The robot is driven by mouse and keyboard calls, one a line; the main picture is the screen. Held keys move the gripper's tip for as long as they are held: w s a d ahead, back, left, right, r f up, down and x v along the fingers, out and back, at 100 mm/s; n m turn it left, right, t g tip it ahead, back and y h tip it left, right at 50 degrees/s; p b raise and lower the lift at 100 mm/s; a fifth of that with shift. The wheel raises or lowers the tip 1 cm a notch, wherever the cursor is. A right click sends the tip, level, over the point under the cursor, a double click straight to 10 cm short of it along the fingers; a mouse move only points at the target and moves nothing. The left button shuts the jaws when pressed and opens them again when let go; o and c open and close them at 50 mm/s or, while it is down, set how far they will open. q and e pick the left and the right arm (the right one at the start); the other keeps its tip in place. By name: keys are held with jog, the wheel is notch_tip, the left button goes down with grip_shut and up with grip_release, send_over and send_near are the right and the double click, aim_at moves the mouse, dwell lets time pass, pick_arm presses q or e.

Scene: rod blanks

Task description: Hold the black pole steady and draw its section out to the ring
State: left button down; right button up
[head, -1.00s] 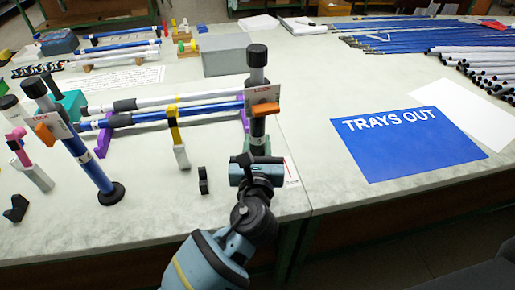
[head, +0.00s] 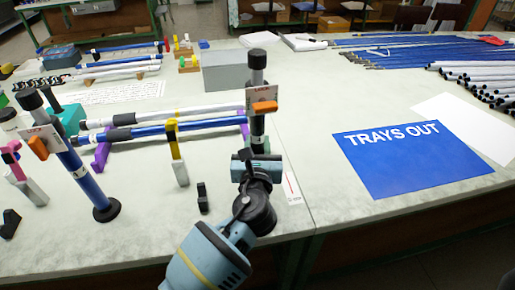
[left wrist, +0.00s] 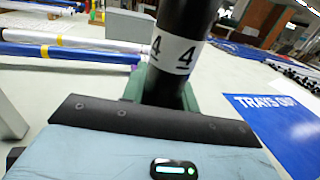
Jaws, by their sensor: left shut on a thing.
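The black pole (head: 257,126) stands upright in a green base (left wrist: 134,90) near the table's front edge. Its grey upper section (head: 258,76) rises above the collar and ends in a black cap. An orange lever (head: 264,107) sits on a white LOCK tag at the collar. In the left wrist view the black pole (left wrist: 187,20) carries a white label with the number 4. My left gripper (head: 256,160) is shut on the black pole low down, below the lever. I cannot make out a ring on the section. My right gripper is not in view.
A blue pole (head: 88,178) with its own orange lever stands at the left. A yellow clamp (head: 174,140) and a small black block (head: 202,197) stand between. Rods lie on purple rests behind. The blue TRAYS OUT mat (head: 410,158) lies at the right.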

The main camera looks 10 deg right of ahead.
pick_arm(q)
jog(key=shift+f+b, duration=0.35)
jog(key=shift+f, duration=0.6)
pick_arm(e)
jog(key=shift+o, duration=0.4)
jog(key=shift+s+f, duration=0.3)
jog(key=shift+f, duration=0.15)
